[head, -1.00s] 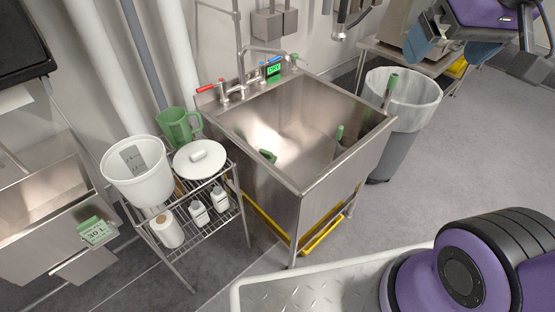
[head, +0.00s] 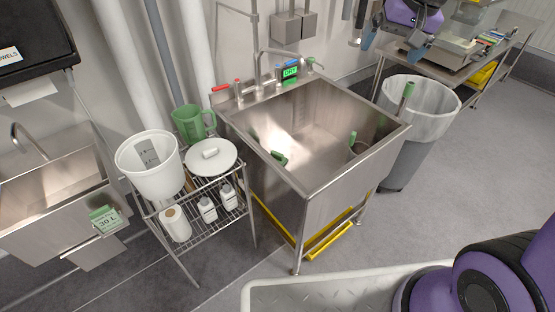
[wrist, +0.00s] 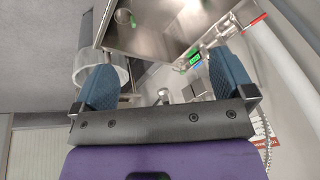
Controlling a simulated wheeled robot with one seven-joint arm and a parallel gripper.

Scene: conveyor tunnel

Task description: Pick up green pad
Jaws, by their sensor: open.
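A small green item (head: 280,158), which looks like the green pad, rests against the inner left side of the steel sink (head: 325,200). Its exact shape is hard to tell. A second green piece (head: 352,138), possibly a handle, stands at the sink's right inner side. My gripper (head: 393,42) is at the top right of the head view, beyond the sink and well apart from the green item. In the wrist view its two blue fingers (wrist: 165,80) are spread with nothing between them. A green spot (wrist: 124,16) shows there in the sink; I cannot tell which piece it is.
A wire rack (head: 205,225) with a white bucket (head: 148,180), green jug (head: 190,122) and lid (head: 210,160) stands left of the sink. A faucet (head: 262,65) rises at its back. A lined bin (head: 410,140) stands right. Open floor lies farther right.

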